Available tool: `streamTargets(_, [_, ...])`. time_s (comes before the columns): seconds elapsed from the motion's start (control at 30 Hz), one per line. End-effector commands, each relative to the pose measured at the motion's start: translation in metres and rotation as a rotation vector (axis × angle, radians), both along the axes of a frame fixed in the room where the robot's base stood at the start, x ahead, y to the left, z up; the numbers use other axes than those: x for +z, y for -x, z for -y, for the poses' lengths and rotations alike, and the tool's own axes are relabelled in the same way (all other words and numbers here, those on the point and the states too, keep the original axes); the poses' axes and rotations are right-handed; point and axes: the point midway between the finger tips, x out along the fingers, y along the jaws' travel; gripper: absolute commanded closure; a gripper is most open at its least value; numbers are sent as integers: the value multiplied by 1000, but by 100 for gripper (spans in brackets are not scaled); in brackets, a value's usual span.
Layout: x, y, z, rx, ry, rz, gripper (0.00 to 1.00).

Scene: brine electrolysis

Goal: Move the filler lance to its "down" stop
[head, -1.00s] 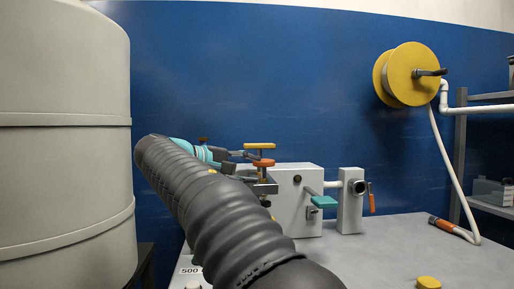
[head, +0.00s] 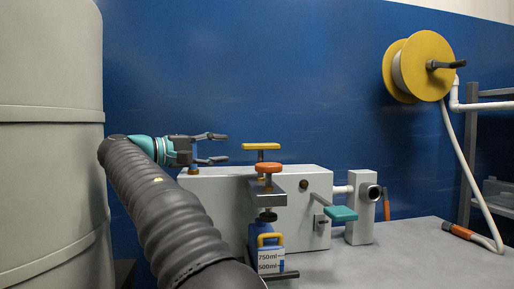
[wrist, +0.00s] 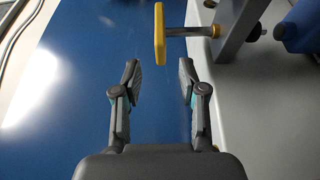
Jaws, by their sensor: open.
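The filler lance appears to be the upright rod with a yellow crossbar handle (head: 261,146), standing above a grey bracket (head: 266,195). An orange knob (head: 268,168) sits around it below the handle. The handle stands clear above the knob. In the wrist view the yellow handle (wrist: 159,34) lies just beyond my fingertips, between their lines. My gripper (head: 224,149) is open and empty, left of the handle and pointing right at about its height, with a gap between them. The fingers also show in the wrist view (wrist: 159,73).
A blue bottle (head: 268,258) marked 750ml and 500ml stands under the bracket. Behind is a white machine housing (head: 225,195) with a teal lever (head: 341,213). A large pale tank (head: 50,150) stands at left. The bench (head: 400,260) is open at right, with an orange-ended hose (head: 458,231).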

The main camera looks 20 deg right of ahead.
Motion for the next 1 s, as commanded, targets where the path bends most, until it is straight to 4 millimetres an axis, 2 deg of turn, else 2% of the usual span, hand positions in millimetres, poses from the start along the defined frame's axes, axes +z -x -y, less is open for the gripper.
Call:
streamTargets(0.4, [0,-14,76,-4,-1,0,58])
streamTargets(0.6, [0,-20,104,-1,0,-1,58])
streamTargets(0.8, [0,-23,119,1,-1,-1,58])
streamTargets(1.0, [0,-24,121,2,-1,-1,58])
